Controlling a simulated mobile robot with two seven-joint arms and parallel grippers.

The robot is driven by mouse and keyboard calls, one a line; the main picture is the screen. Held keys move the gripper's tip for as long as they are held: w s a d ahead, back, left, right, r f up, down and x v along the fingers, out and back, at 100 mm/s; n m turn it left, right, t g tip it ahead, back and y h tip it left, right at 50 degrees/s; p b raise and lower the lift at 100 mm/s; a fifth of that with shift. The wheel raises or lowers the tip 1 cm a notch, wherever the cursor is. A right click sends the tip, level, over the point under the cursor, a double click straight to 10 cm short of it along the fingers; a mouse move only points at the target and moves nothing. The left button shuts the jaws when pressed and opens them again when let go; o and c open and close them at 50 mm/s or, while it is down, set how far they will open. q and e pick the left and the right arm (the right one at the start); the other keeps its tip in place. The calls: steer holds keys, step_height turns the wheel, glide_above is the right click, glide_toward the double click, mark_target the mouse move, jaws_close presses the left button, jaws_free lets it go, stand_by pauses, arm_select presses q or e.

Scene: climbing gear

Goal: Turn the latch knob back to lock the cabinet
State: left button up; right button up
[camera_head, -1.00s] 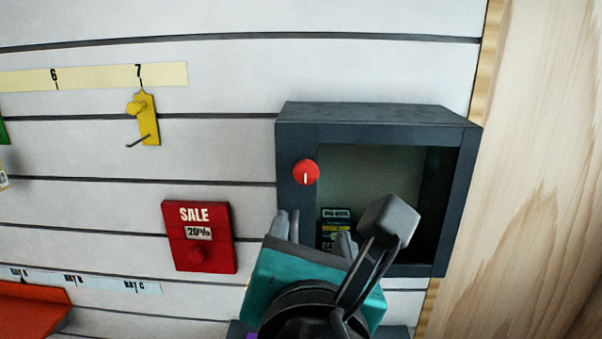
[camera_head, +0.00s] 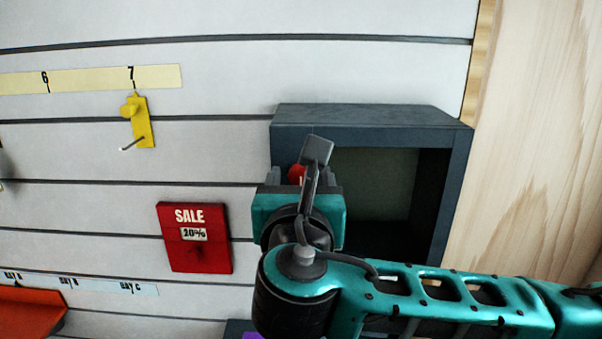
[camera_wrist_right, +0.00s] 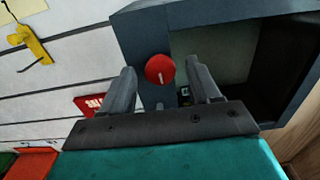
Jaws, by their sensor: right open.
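The dark grey cabinet (camera_head: 440,133) hangs on the slatted wall, with a pale panel inside its frame. The red latch knob (camera_head: 296,173) is on the left side of the frame, mostly hidden behind my right gripper in the head view. In the right wrist view the knob (camera_wrist_right: 160,69) shows whole, with a white mark running down from its middle. My right gripper (camera_wrist_right: 162,82) is open, its two fingers on either side of the knob in that view; contact cannot be told. It also shows in the head view (camera_head: 297,180). My left gripper is not in view.
A red SALE sign (camera_head: 195,238) is on the wall left of the cabinet. A yellow hook (camera_head: 139,121) hangs under a numbered strip (camera_head: 95,80). A red tray (camera_head: 30,312) is at lower left. A wooden panel (camera_head: 540,150) stands at the right.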

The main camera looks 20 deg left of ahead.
steer(key=shift+w+a, duration=0.2)
steer(key=shift+w, duration=0.45)
steer(key=shift+c, duration=0.3)
steer(key=c, duration=1)
steer(key=shift+o, duration=0.2)
